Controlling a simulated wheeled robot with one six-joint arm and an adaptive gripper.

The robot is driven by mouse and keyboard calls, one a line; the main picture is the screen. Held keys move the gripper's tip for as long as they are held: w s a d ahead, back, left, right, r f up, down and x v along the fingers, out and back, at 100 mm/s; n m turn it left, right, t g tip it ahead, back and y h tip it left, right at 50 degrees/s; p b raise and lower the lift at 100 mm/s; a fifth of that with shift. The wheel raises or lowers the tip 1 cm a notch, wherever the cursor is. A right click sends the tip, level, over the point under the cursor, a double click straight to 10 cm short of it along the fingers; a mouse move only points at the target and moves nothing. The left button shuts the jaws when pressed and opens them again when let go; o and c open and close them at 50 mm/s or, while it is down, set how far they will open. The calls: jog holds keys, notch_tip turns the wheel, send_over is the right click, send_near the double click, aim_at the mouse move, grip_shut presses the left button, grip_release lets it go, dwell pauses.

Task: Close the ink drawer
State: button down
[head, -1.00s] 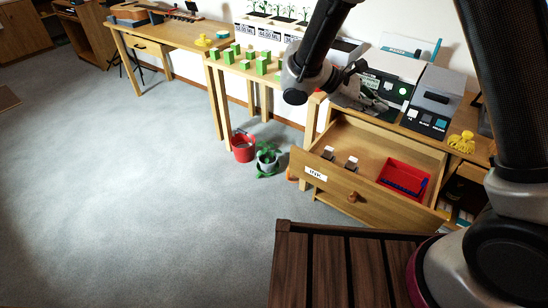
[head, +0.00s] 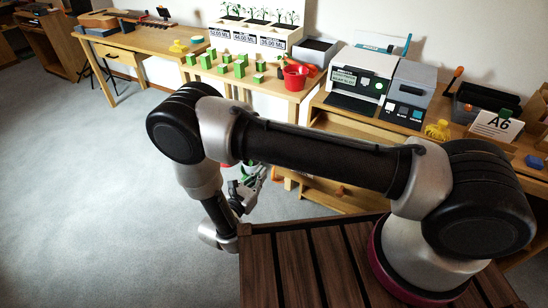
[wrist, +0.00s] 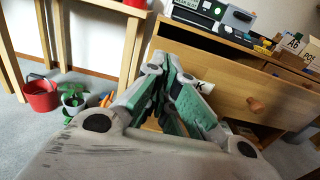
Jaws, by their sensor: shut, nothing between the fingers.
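The ink drawer's wooden front (wrist: 226,80) shows in the wrist view, with a round knob (wrist: 257,107) and part of its white label (wrist: 204,87) behind my fingers. A dark strip shows above the front, under the bench top; I cannot tell exactly how far out the drawer is. In the head view my arm hides most of the drawer. My gripper (wrist: 172,68) is shut and empty, in front of the drawer's left part in the wrist view; I cannot tell if it touches. It also shows in the head view (head: 250,184), low beside the bench.
A printer-like machine (head: 360,78), a grey box (head: 411,92) and a yellow object (head: 437,130) stand on the bench. A table with green blocks (head: 239,68) is to the left. A red bucket (wrist: 41,97) and a plant pot (wrist: 74,100) are on the floor. Open carpet lies left.

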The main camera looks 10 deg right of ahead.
jog(key=x, duration=1)
jog(key=shift+w+d, duration=0.2)
